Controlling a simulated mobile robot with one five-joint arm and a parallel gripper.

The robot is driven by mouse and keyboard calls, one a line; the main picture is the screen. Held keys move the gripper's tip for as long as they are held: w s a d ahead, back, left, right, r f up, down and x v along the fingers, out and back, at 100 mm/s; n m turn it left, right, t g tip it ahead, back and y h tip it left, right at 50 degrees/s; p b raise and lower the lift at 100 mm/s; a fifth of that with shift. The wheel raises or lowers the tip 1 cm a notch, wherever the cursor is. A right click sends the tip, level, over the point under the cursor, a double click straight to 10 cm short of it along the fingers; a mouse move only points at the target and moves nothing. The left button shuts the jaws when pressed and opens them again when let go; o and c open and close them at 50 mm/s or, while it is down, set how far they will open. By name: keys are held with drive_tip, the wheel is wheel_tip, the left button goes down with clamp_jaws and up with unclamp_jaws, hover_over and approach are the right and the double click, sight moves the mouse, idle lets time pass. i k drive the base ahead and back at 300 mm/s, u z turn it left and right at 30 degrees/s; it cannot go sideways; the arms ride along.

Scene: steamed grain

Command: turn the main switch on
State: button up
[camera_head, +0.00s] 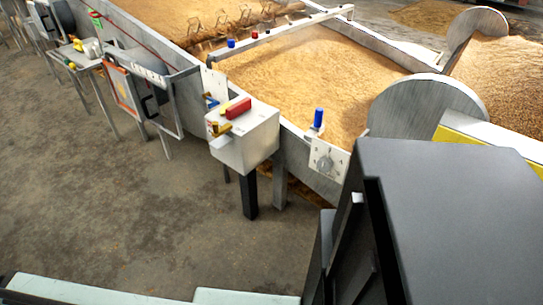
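A pale square plate (327,160) with a round dial is fixed to the near edge of the grain bed, just left of my large dark body part. It looks like a rotary switch, but its setting is too small to read. A whitish box (246,138) on a black post stands to its left, with a red block (235,108) on top and a yellow handle-like piece (219,128) on its left side. I cannot tell for certain which is the main switch. My gripper is not visible; nothing of mine touches either thing.
A blue cylinder (318,118) stands above the dial plate. Grain (300,85) fills the metal-walled bed behind. Round metal discs (428,104) stand at the right. More stands and panels (140,88) line the left. Concrete floor (120,215) at left and front is clear.

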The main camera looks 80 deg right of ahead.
sight(232, 111)
drive_tip(key=z, duration=1.15)
drive_tip(key=k, duration=1.25)
drive_tip(key=z, duration=0.95)
drive_tip(key=i, duration=1)
drive_tip(key=u, duration=1.55)
drive_tip(key=i, duration=0.3)
drive_tip(key=z, duration=0.05)
